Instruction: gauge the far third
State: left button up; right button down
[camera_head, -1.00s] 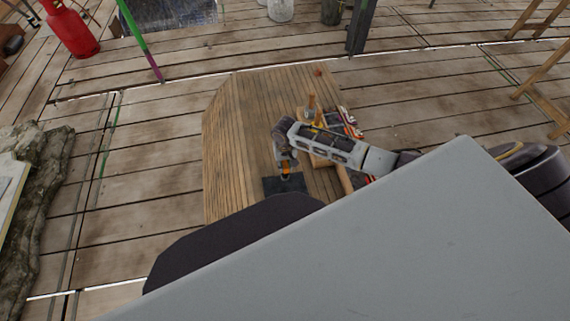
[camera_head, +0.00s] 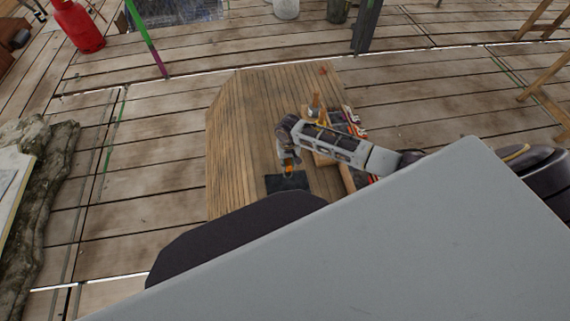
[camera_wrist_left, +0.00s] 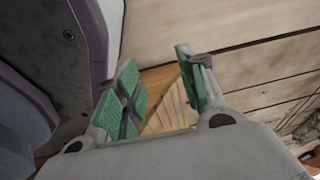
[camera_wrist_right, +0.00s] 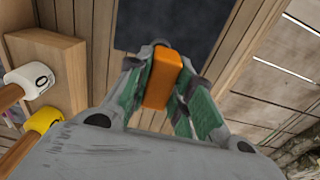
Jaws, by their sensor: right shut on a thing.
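My right gripper (camera_head: 288,168) is over the wooden table (camera_head: 236,130) and shut on an orange block-like thing (camera_wrist_right: 162,79). In the right wrist view the orange thing sits between the green finger pads (camera_wrist_right: 160,92). A dark flat square (camera_head: 287,182) lies on the table just by the fingertips; it also shows beyond them in the right wrist view (camera_wrist_right: 200,25). I cannot tell whether the orange thing touches it. My left gripper (camera_wrist_left: 158,92) is open and empty in the left wrist view, with wooden slats behind it. It is hidden in the head view.
A wooden box (camera_wrist_right: 50,60) with white and yellow round-ended items beside it stands left in the right wrist view. A small red thing (camera_head: 323,70) lies at the table's far edge. The table's left half is clear. A red gas cylinder (camera_head: 78,27) stands on the deck.

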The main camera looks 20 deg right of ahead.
pick_arm(q)
jog(key=shift+w, duration=0.1)
pick_arm(e)
jog(key=shift+f, duration=0.2)
jog(key=shift+f+b, duration=0.3)
jog(key=shift+f, duration=0.45)
jog(key=shift+f+b, duration=0.3)
jog(key=shift+f, duration=1.1)
pick_arm(q)
jog(key=shift+w+d+r, duration=0.3)
jog(key=shift+w+r, duration=0.05)
jog(key=shift+w, duration=0.3)
jog(key=shift+w+d+r, duration=0.25)
jog(key=shift+w+r, duration=0.05)
jog(key=shift+w, duration=0.3)
pick_arm(e)
jog(key=c, duration=1.2)
grip_release()
jog(key=shift+o, duration=0.2)
